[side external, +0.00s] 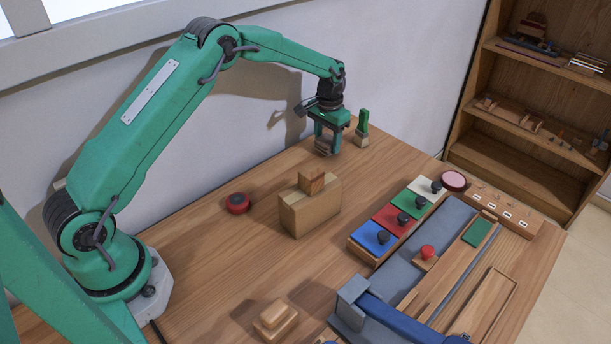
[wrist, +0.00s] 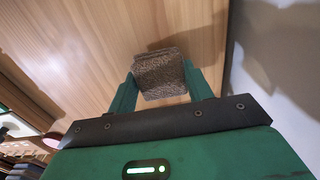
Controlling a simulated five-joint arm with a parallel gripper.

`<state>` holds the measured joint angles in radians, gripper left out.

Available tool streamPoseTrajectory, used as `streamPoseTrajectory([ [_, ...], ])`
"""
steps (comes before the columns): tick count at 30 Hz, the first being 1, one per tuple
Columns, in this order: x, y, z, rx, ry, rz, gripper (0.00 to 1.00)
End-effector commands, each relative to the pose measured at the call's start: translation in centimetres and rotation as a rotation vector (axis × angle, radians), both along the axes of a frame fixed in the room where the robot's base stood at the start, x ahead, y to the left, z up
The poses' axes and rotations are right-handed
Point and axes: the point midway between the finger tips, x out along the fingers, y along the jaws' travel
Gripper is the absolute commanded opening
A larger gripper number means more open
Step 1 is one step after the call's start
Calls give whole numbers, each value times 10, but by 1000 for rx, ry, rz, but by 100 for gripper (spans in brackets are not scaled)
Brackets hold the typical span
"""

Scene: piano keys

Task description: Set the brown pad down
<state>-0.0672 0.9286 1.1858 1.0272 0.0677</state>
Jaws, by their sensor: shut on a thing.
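The brown pad (wrist: 160,75) is a rough, dark speckled block in the wrist view. My gripper (wrist: 158,88) is shut on it, with one green finger on each side. In the side external view my gripper (side external: 326,140) points down over the far part of the wooden table, and the pad (side external: 323,148) shows small between the fingertips. The pad is close to the tabletop, and a shadow lies beside it in the wrist view. I cannot tell if its underside touches the wood.
A green-handled tool (side external: 362,128) stands just right of my gripper. A tan box (side external: 310,208) with a wooden block (side external: 312,180) on top is nearer. A red round button (side external: 238,203) lies left. Coloured keys (side external: 390,218) are to the right. The wall is close behind.

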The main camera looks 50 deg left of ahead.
Motion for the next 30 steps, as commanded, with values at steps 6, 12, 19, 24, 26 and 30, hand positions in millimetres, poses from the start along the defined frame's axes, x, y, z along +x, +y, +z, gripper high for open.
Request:
streamPoseTrajectory([
  [6, 0, 0, -10, 0, 0, 0, 28],
  [12, 0, 0, -10, 0, 0, 0, 28],
  [19, 0, 0, -12, 0, 0, 0, 64],
  [24, 0, 0, -12, 0, 0, 0, 72],
  [26, 0, 0, -12, 0, 0, 0, 72],
  [30, 0, 0, -12, 0, 0, 0, 72],
])
